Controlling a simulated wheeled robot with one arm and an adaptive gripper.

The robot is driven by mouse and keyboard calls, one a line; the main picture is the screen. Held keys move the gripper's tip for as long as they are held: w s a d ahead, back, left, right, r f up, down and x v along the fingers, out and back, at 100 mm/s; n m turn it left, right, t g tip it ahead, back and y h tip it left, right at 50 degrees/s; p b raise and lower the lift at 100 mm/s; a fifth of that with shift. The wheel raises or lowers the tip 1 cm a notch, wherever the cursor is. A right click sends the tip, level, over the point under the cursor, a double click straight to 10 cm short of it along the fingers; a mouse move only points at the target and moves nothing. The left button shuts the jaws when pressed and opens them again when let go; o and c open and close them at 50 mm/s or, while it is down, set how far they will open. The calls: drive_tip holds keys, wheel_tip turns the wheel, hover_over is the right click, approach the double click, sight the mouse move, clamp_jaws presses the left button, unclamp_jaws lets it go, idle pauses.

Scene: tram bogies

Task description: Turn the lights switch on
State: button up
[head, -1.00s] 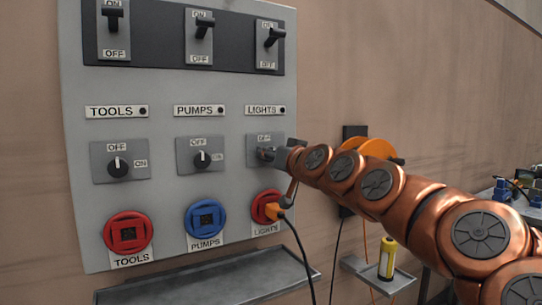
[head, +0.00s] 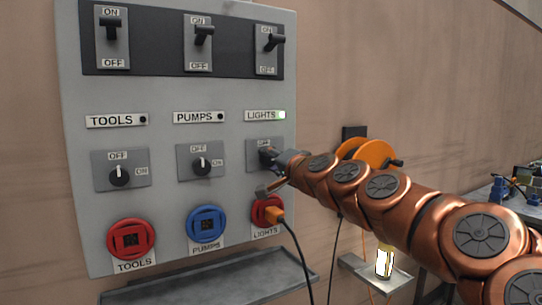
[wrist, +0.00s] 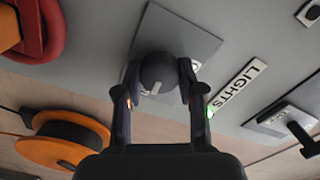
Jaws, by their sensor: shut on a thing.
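The lights switch is a black rotary knob on a grey plate (head: 252,156) under the LIGHTS label (head: 262,115) in the head view. My gripper (head: 270,160) is at that knob and largely hides it. In the wrist view the round knob (wrist: 158,72) sits between the two fingers of my gripper (wrist: 158,98), which are shut on it. A white mark shows on the knob's face. The lamp beside the LIGHTS label is lit green (head: 282,115), and its glow also shows in the wrist view.
The TOOLS knob (head: 118,176) and PUMPS knob (head: 202,166) are to the left, their lamps dark. An orange plug (head: 275,215) with a black cable is in the red LIGHTS socket below my gripper. An orange reel (head: 372,153) hangs behind my arm. A shelf (head: 215,280) juts out below.

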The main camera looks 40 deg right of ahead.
drive_tip(key=shift+m, duration=0.6)
drive_tip(key=o, duration=1.1)
drive_tip(key=shift+o, duration=0.2)
drive_tip(key=s, duration=0.7)
drive_tip(key=shift+s+a, duration=0.25)
drive_tip(key=shift+a, duration=0.15)
